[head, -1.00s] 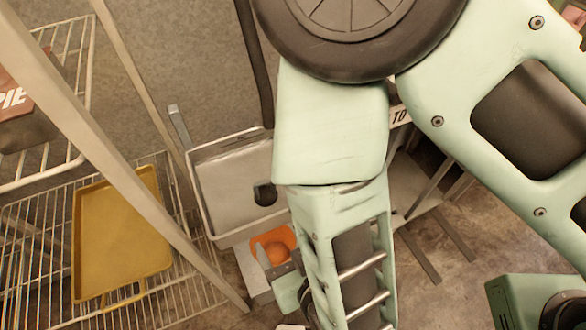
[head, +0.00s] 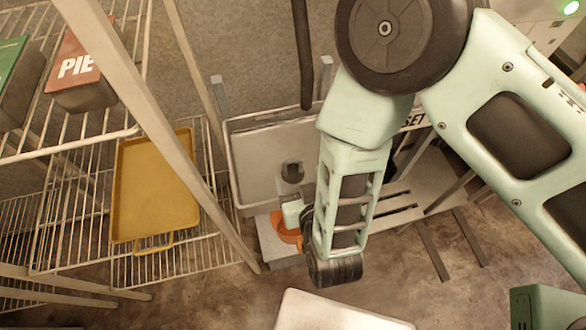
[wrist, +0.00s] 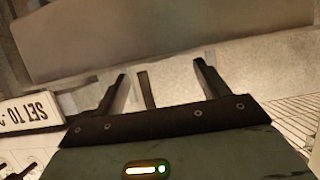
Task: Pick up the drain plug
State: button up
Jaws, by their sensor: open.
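A small dark rounded piece (head: 292,172) shows inside the grey sink basin (head: 262,170) in the head view. I cannot tell whether it is the drain plug or the drain opening. My gripper (wrist: 161,72) is open, with its two dark fingers spread and no plug visible between them in the wrist view. In the head view the gripper end is small and partly hidden by my arm, near the front edge of the basin, just below the dark piece.
An orange object (head: 288,238) sits below the basin's front edge, partly covered by my arm. A wire rack at left holds a yellow tray (head: 150,190) and a box marked PIE (head: 80,75). A sign (wrist: 30,112) shows upside down in the wrist view. A slatted bench (head: 395,210) stands right.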

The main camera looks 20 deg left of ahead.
jog(key=p, duration=0.2)
send_over(295, 181)
jog(key=shift+f, duration=1.15)
jog(key=c, duration=1.4)
